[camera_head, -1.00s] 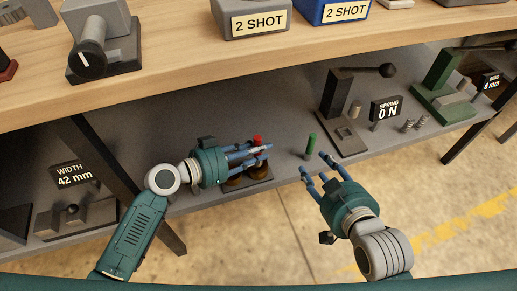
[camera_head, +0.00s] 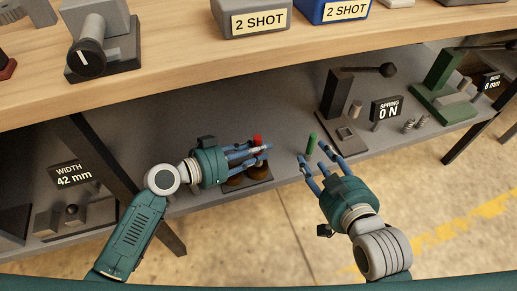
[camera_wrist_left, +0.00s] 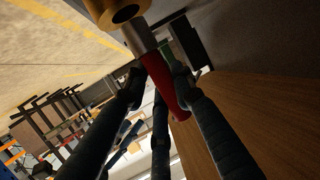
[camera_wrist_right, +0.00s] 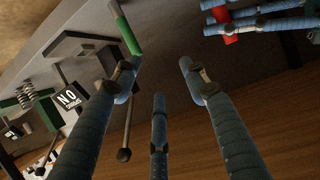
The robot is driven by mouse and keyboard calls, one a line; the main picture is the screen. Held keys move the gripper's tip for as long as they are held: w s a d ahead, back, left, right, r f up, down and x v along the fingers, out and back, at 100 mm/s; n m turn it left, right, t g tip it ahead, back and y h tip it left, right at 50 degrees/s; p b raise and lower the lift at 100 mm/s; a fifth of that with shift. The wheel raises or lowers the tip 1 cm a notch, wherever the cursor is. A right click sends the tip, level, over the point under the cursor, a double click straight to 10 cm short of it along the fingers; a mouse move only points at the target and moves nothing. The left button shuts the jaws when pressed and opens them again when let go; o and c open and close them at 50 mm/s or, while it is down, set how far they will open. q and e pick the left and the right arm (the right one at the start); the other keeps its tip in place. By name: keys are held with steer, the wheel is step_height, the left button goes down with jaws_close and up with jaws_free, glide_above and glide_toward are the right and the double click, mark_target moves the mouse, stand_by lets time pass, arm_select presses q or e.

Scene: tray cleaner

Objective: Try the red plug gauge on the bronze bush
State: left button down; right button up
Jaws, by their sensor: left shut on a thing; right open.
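My left gripper (camera_head: 262,150) is shut on the red plug gauge (camera_head: 257,139). In the left wrist view the gauge's red handle (camera_wrist_left: 168,85) lies between the fingers, with its grey metal end towards a bronze bush (camera_wrist_left: 122,12). That bush's dark bore shows at the top edge; I cannot tell whether the metal end touches it. In the head view bronze pieces (camera_head: 258,174) stand on a dark base below the gripper, partly hidden. My right gripper (camera_head: 314,155) is open and empty, beside an upright green plug gauge (camera_head: 312,143). The green gauge also shows in the right wrist view (camera_wrist_right: 128,35).
A dark lever press (camera_head: 340,95) and a "SPRING 0 N" sign (camera_head: 387,108) stand right of the green gauge, with small springs beyond. A "WIDTH 42 mm" sign (camera_head: 70,174) stands at left. The wooden upper shelf (camera_head: 200,62) overhangs the grey lower shelf (camera_head: 190,125).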

arm_select(q)
steer(key=shift+f, duration=0.1)
arm_select(e)
steer(key=shift+w+r, duration=0.1)
steer(key=shift+r, duration=0.15)
arm_select(q)
steer(key=shift+f+b, duration=0.15)
steer(key=shift+b, duration=0.2)
arm_select(e)
steer(key=shift+w+a+r+t, duration=0.15)
steer(key=shift+w+r+t, duration=0.15)
steer(key=shift+r, duration=0.2)
steer(key=shift+w+a+r+t, duration=0.15)
steer(key=shift+r+t, duration=0.15)
steer(key=shift+r, duration=0.2)
steer(key=shift+r, duration=0.1)
arm_select(q)
steer(key=shift+f, duration=0.2)
arm_select(e)
steer(key=shift+w+a+r+t+y, duration=0.2)
steer(key=shift+r+t, duration=0.1)
steer(key=shift+r, duration=0.2)
steer(key=shift+w+a+r+t+y, duration=0.1)
steer(key=shift+r+t+y, duration=0.15)
steer(key=shift+r, duration=0.25)
